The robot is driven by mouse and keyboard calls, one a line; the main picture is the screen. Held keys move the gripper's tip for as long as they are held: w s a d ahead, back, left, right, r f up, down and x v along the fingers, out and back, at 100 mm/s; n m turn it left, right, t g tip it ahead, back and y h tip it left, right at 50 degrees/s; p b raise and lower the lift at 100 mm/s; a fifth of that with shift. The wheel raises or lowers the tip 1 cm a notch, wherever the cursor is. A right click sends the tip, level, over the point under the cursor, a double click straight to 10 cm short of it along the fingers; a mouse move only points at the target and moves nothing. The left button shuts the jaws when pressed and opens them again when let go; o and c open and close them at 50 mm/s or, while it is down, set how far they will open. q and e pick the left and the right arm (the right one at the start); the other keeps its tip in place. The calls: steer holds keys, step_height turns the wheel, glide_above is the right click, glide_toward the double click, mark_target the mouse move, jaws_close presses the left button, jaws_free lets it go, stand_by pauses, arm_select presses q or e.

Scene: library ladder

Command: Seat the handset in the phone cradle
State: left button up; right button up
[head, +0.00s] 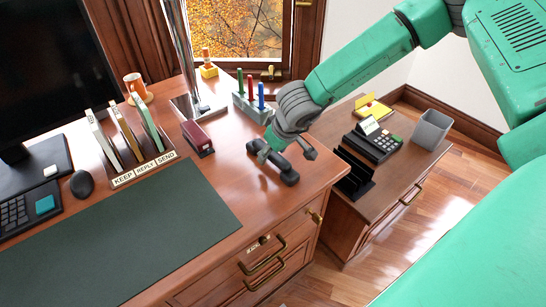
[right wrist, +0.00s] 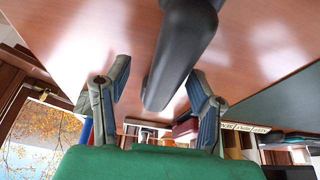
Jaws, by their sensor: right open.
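The dark handset (head: 287,174) lies on the wooden desk near its right end. My right gripper (head: 284,151) is open over it, its fingers on either side of the handset's middle. In the right wrist view the handset (right wrist: 181,52) runs between the two spread finger pads, with a visible gap on each side. The desk phone (head: 376,143) with its keypad stands on the lower cabinet to the right; its cradle's details are too small to tell. My left gripper is not in view.
A black upright rack (head: 353,176) stands in front of the phone, a yellow item (head: 372,107) behind it and a grey bin (head: 432,130) to its right. A pen block (head: 250,106) and dark red stapler (head: 198,138) stand left of the gripper. A gap separates desk and cabinet.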

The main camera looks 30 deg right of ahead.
steer(key=shift+a+r, duration=0.1)
steer(key=shift+a, duration=0.4)
steer(key=shift+d+f+p, duration=0.35)
steer(key=shift+d+p, duration=0.05)
steer(key=shift+d, duration=0.2)
steer(key=shift+a, duration=0.15)
steer(key=shift+a+r, duration=0.1)
steer(key=shift+a, duration=0.2)
jaws_close()
